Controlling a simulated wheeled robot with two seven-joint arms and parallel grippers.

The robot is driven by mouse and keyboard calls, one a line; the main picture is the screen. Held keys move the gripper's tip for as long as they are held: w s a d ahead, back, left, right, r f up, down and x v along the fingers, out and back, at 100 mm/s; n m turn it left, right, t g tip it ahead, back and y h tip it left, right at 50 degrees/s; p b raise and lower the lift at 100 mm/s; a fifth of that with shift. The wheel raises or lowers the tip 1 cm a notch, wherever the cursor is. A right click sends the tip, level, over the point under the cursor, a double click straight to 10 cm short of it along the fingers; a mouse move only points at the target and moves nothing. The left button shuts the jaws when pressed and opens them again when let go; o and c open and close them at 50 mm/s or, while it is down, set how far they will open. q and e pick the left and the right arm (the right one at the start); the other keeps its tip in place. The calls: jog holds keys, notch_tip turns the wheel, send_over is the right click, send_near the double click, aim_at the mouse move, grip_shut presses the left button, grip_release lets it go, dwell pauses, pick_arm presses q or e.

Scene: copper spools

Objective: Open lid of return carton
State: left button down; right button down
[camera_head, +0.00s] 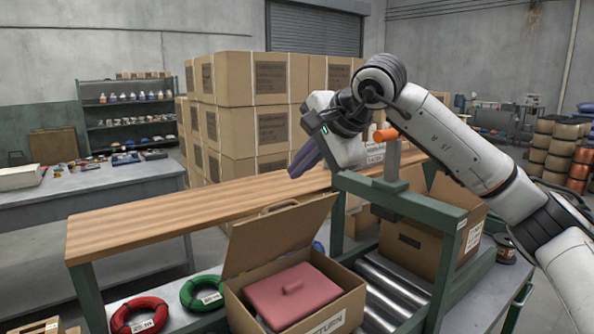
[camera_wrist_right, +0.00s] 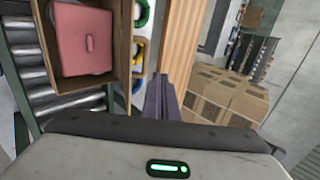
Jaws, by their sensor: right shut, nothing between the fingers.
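The return carton (camera_head: 325,321) is a brown cardboard box at the bottom middle of the head view, with "RETURN" lettering on its front. Its lid (camera_head: 272,240) stands raised and tilted back at the rear edge, with a handle on its upper edge. A pink-red block (camera_head: 292,294) with a small raised grip lies inside; it also shows in the right wrist view (camera_wrist_right: 80,42). My right gripper (camera_head: 303,164) is shut and empty, above the wooden shelf and apart from the lid. Its closed fingers show in the wrist view (camera_wrist_right: 159,97). My left gripper is not in view.
A wooden shelf (camera_head: 180,222) runs behind the carton. Red (camera_head: 140,315) and green (camera_head: 203,291) coils lie left of it. A roller conveyor (camera_head: 390,290) with a green frame and another carton (camera_head: 410,247) stands right. Stacked boxes (camera_head: 230,130) stand behind.

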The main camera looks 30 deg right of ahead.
aim_at(291, 210)
jog(key=s+b, duration=0.5)
jog(key=shift+g, duration=0.3)
jog(key=x, duration=0.9)
jog(key=shift+w+a+f+p, duration=0.1)
jog(key=shift+a+p, duration=0.1)
jog(key=shift+p, duration=0.15)
jog(key=shift+w+f, duration=0.4)
